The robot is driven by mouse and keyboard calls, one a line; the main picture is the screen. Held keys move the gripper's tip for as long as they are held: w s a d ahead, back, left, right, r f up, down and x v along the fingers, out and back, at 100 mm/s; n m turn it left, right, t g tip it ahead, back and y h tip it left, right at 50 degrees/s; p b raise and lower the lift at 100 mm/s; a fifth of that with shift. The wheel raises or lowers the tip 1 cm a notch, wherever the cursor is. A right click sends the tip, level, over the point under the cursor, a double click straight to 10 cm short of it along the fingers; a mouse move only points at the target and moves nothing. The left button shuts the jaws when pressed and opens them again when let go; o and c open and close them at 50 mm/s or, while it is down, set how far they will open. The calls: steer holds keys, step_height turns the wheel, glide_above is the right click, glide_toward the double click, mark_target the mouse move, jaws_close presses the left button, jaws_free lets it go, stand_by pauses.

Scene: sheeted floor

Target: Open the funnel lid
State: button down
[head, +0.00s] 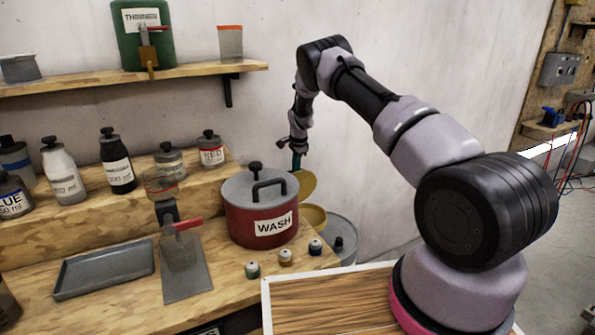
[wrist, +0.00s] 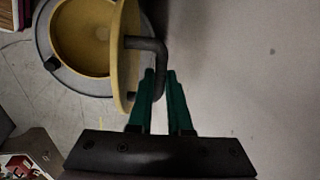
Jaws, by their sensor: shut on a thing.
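The yellow funnel (wrist: 72,40) sits open-mouthed on a grey drum in the wrist view; it also shows behind the red pot in the head view (head: 315,217). Its yellow lid (wrist: 122,62) is raised and seen nearly edge-on at the funnel's right side; the head view shows the lid (head: 304,185) standing above the funnel. A dark bent handle (wrist: 158,55) sticks out from the lid. My gripper (wrist: 160,73) has green fingers shut on this handle. In the head view my gripper (head: 297,162) is small and partly hidden by the pot.
A red WASH pot (head: 262,226) stands on the wooden bench between the head camera and the funnel. Small jars (head: 285,257) line the bench edge. The grey drum (head: 345,230) stands beside the bench. A pale wall (head: 420,60) rises behind my arm.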

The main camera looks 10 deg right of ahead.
steer(key=shift+w+a, duration=0.4)
steer(key=shift+w, duration=0.3)
steer(key=c, duration=0.8)
jaws_free()
steer(key=shift+c, duration=0.2)
step_height(320, 180, up, 10)
steer(key=s, duration=0.2)
steer(key=shift+d+r, duration=0.25)
steer(key=shift+d, duration=0.1)
